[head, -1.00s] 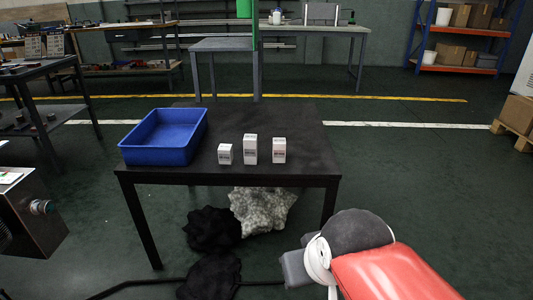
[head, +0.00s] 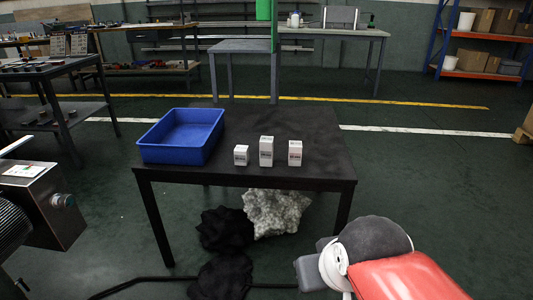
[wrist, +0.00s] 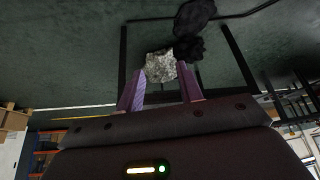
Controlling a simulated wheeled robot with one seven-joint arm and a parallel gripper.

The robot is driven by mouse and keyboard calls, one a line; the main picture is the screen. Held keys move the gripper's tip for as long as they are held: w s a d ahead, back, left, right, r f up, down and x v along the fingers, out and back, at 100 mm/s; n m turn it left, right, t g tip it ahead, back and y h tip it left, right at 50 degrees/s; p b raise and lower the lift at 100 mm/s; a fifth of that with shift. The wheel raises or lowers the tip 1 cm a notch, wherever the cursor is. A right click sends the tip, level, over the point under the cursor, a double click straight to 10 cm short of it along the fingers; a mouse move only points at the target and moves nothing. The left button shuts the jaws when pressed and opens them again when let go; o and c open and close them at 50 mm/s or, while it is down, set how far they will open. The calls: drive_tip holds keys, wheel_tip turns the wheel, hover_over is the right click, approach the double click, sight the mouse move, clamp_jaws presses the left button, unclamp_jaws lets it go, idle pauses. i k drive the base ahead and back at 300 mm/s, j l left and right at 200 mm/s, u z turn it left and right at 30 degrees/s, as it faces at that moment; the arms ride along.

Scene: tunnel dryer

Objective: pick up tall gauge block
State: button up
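The tall gauge block (head: 266,151) is a white upright box with dark print, standing in the middle of three white blocks on a black table (head: 330,160). A short block (head: 241,155) stands to its left and a mid-height block (head: 295,153) to its right, with small gaps between. My gripper shows in the wrist view (wrist: 160,70). Its two purple fingers are apart with nothing held between them. It is away from the blocks, which I cannot make out in the wrist view. Beyond the fingers that view shows table legs and a grey lump on the floor.
A blue open bin (head: 182,158) stands on the table left of the blocks and looks empty. A pale grey lump (head: 275,212) and dark lumps (head: 225,228) lie under the table. A grey machine (head: 60,205) is at the left. The table's right side is clear.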

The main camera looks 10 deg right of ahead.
sight(265, 142)
drive_tip(key=i+z, duration=0.5)
drive_tip(key=i+j+z, duration=0.15)
drive_tip(key=i+z, duration=0.3)
drive_tip(key=k+l, duration=0.05)
drive_tip(key=k, duration=0.05)
